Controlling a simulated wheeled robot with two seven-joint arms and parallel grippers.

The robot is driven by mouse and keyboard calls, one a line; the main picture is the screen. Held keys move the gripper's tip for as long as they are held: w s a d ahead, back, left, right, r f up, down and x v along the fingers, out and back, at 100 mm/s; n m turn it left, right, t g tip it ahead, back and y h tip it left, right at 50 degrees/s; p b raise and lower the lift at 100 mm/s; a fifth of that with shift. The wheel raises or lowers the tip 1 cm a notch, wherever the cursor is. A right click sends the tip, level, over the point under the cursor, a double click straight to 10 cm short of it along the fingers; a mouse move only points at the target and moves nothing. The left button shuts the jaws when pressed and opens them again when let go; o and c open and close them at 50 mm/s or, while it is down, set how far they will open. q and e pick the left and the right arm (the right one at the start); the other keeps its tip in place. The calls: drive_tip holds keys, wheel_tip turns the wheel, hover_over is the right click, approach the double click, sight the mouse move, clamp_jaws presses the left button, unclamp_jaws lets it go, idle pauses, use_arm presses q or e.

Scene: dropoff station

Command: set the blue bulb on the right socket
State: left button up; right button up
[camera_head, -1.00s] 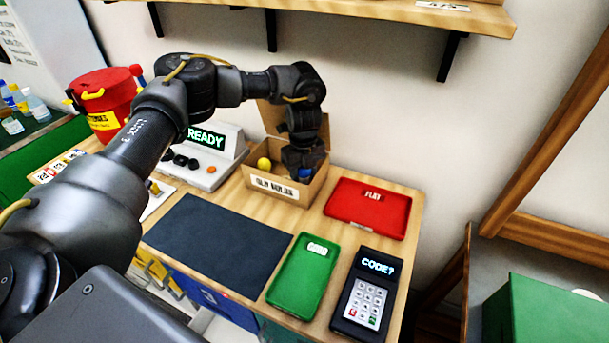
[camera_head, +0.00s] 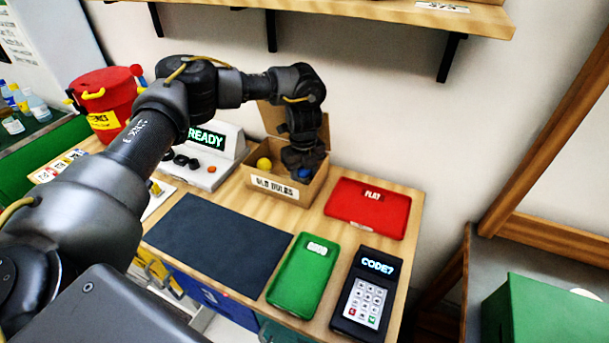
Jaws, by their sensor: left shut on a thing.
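The blue bulb (camera_head: 304,173) is in the cardboard box (camera_head: 281,190), at its right side, partly hidden by the gripper. My left gripper (camera_head: 300,168) reaches down into the box from above and is shut on the blue bulb. A yellow bulb (camera_head: 264,164) lies at the left in the same box. The white tester (camera_head: 209,158) with a lit READY display stands left of the box, with dark round sockets (camera_head: 180,160) on its front, partly behind my left arm. My right gripper is out of view.
A dark mat (camera_head: 218,240) lies clear in front. A red bin (camera_head: 106,103) is at the back left. A shelf (camera_head: 380,10) overhangs the wall.

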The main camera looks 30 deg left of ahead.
use_arm(q)
drive_tip(key=shift+f+b, duration=0.35)
drive_tip(key=shift+f, duration=0.35)
drive_tip(key=o, duration=0.5)
drive_tip(key=shift+r, duration=0.1)
wheel_tip(320, 180, up, 11)
drive_tip(key=p, duration=0.9)
drive_tip(key=shift+d, duration=0.1)
idle(0.5)
